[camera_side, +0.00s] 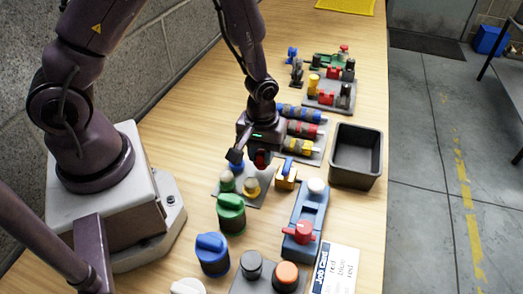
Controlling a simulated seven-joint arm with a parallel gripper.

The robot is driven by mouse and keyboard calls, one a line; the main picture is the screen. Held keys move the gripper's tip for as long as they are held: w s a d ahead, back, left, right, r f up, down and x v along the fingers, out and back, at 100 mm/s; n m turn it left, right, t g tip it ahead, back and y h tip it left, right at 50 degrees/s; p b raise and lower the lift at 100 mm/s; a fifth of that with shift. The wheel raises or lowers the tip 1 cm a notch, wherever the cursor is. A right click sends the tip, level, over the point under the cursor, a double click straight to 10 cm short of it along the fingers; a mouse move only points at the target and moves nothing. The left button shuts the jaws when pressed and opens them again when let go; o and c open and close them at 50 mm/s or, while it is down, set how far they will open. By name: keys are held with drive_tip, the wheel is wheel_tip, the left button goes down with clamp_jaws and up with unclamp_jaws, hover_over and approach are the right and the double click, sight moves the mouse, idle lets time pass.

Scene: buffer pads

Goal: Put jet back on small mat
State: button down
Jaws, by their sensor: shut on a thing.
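My gripper (249,157) points down above the back right part of a small grey mat (262,203). It is shut on a small dark thing, mostly hidden by the fingers, with a dark red patch (262,158) at the jaws; I cannot tell if it is the jet piece. A green-topped piece (227,181) and a yellow-topped piece (252,186) stand on this mat. A dark grey round-topped piece (251,264) and an orange-topped piece (287,273) stand on another grey mat at the front.
A black open bin (357,157) stands at right. Striped rollers (299,113) lie behind the gripper.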

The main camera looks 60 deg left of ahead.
drive_tip(key=shift+f, duration=1.15)
idle(0.7)
drive_tip(key=c, duration=0.8)
unclamp_jaws()
wheel_tip(320, 180, up, 13)
wheel_tip(320, 180, up, 19)
drive_tip(key=m+t, duration=0.6)
drive_tip(key=m, duration=0.3)
hover_over(262, 152)
drive_tip(key=s+a, duration=0.1)
drive_tip(key=s, duration=1)
drive_tip(key=shift+s+r, duration=0.1)
drive_tip(key=shift+r, duration=0.1)
